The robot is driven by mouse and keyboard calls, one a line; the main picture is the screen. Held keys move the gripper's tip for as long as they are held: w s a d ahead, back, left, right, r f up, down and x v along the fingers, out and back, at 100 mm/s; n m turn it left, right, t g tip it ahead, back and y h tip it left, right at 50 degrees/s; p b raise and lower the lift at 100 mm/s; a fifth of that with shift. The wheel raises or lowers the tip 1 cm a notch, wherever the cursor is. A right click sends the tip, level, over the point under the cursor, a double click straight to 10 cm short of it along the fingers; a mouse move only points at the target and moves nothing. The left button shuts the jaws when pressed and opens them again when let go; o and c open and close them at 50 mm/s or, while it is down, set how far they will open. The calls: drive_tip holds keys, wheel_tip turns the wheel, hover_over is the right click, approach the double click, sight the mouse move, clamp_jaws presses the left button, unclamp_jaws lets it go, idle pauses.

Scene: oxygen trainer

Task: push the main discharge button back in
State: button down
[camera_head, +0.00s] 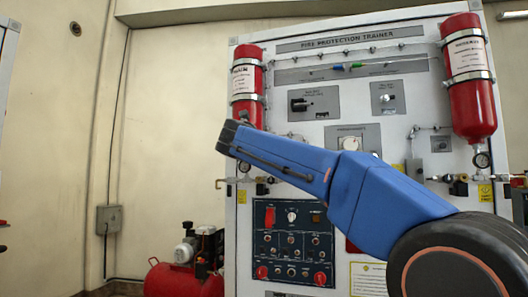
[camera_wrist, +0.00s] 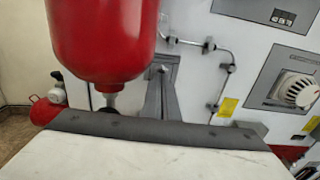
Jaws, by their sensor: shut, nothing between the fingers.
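The fire protection trainer (camera_head: 400,35) is a light upright panel. I cannot pick out the main discharge button in either view. Two red bottles hang on the panel, a left bottle (camera_head: 247,85) and a right bottle (camera_head: 470,80); their labels are too small to read. My gripper (camera_head: 230,137), the dark end of the blue arm, is shut and empty, just below the left bottle in the head view. It covers the fittings there. In the wrist view the lower end of a red bottle (camera_wrist: 103,40) hangs close, above a pale slab with a dark edge.
A dark control panel (camera_head: 292,270) with switches sits low on the trainer. A white round dial (camera_wrist: 298,90) and yellow tags (camera_wrist: 228,107) show at right in the wrist view. A red compressor (camera_head: 185,280) stands on the floor at left.

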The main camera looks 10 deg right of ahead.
drive_tip(key=shift+w+d, duration=0.1)
drive_tip(key=shift+w, duration=0.05)
drive_tip(key=shift+w+d+r, duration=0.2)
drive_tip(key=shift+w+d, duration=0.1)
drive_tip(key=shift+w, duration=0.35)
drive_tip(key=shift+f, duration=0.1)
